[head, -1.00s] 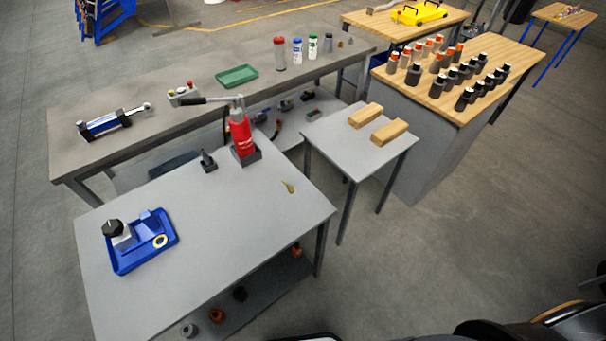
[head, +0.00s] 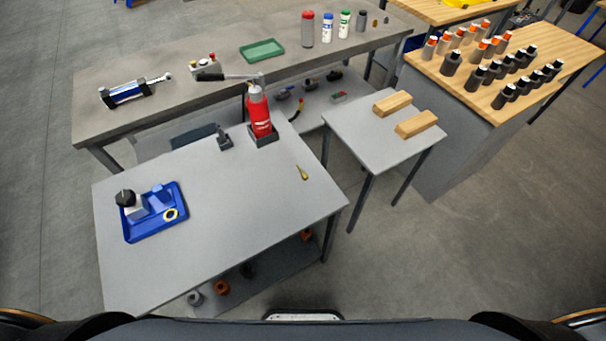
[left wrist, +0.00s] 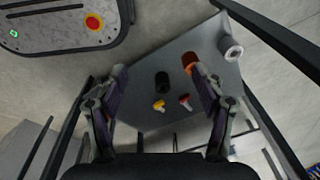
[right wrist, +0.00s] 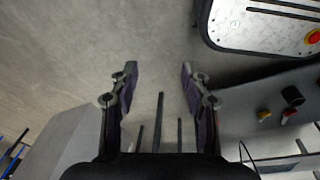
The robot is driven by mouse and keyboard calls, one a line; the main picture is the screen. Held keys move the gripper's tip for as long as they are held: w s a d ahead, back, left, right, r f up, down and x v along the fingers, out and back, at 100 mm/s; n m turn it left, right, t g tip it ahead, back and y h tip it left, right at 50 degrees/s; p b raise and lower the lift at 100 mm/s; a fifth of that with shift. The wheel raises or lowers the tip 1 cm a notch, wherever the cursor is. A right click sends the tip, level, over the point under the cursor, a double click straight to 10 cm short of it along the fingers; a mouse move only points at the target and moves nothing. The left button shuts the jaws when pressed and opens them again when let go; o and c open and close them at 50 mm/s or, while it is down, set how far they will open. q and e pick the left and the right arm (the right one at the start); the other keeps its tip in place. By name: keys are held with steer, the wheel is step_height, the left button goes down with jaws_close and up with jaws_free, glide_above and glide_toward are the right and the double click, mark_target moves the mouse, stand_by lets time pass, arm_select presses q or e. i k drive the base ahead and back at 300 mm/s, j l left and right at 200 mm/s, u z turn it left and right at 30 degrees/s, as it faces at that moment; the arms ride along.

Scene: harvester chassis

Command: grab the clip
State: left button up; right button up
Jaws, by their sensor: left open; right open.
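A small brass-coloured piece (head: 302,172) lies on the grey front table (head: 240,205), near its right edge in the head view. It may be the clip, but it is too small to tell. Neither gripper shows in the head view. My left gripper (left wrist: 157,70) is open and empty in the left wrist view, with the low shelf and its small parts beyond its fingers. My right gripper (right wrist: 158,70) is open and empty in the right wrist view, over bare floor. Neither wrist view shows the brass-coloured piece.
A small side table (head: 372,143) bears two wooden blocks. Several bottles fill the wooden bench (head: 480,98). The front table's middle is clear.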

mark_target(304, 175)
steer(key=l+u, duration=0.15)
steer(key=u, duration=0.3)
steer(key=l+u, duration=0.1)
steer(key=u, duration=0.35)
steer(key=l+u, duration=0.15)
steer(key=u, duration=0.25)
steer(key=k+l+u, duration=0.2)
steer(key=l, duration=0.25)
steer(key=k+l+u, duration=0.2)
steer(key=l, duration=0.3)
steer(key=l+u, duration=0.25)
steer(key=l, duration=0.2)
steer(key=k+l+u, duration=0.2)
steer(key=i+l, duration=0.1)
steer(key=l, duration=0.15)
steer(key=i+l, duration=0.1)
steer(key=l, duration=0.1)
